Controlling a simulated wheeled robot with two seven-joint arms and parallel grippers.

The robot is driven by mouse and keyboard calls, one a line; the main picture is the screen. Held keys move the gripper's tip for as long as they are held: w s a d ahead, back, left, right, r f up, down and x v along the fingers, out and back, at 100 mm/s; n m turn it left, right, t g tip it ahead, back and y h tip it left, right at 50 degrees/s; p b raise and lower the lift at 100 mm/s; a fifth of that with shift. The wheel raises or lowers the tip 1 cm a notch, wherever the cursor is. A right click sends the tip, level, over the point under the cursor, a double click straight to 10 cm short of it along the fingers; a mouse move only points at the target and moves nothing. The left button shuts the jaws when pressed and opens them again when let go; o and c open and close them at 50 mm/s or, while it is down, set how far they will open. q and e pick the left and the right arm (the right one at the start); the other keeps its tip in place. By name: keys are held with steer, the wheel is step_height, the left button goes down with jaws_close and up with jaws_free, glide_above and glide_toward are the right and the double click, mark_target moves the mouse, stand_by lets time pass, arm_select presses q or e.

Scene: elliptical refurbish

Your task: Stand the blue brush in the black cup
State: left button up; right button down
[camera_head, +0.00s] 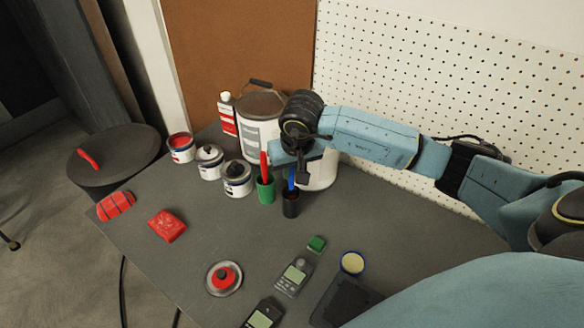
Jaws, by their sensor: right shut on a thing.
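The black cup (291,205) stands upright on the grey table, just right of a green cup (265,191). The blue brush (292,178) is upright, with its lower end at or inside the black cup's mouth; whether it rests on the bottom is hidden. My right gripper (299,174) reaches in from the right, points down over the black cup and is shut on the blue brush. The gripper partly covers the brush's upper part. My left gripper is not in view.
A red brush (264,164) stands in the green cup. Paint cans (237,180) and a large bucket (258,110) stand behind and left. Meters (294,277), a small green block (317,244) and a yellow-filled tin (352,263) lie in front. The table right of the black cup is clear.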

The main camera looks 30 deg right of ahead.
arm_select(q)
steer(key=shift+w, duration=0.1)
arm_select(e)
steer(key=c, duration=1.3)
jaws_free()
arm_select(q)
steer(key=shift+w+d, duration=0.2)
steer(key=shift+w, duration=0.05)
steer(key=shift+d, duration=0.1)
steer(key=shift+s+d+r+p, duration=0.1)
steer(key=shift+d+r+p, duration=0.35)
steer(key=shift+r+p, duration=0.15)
arm_select(e)
steer(key=d+v, duration=0.1)
steer(key=v, duration=1.2)
steer(key=shift+a+r, duration=0.2)
steer(key=shift+a, duration=0.25)
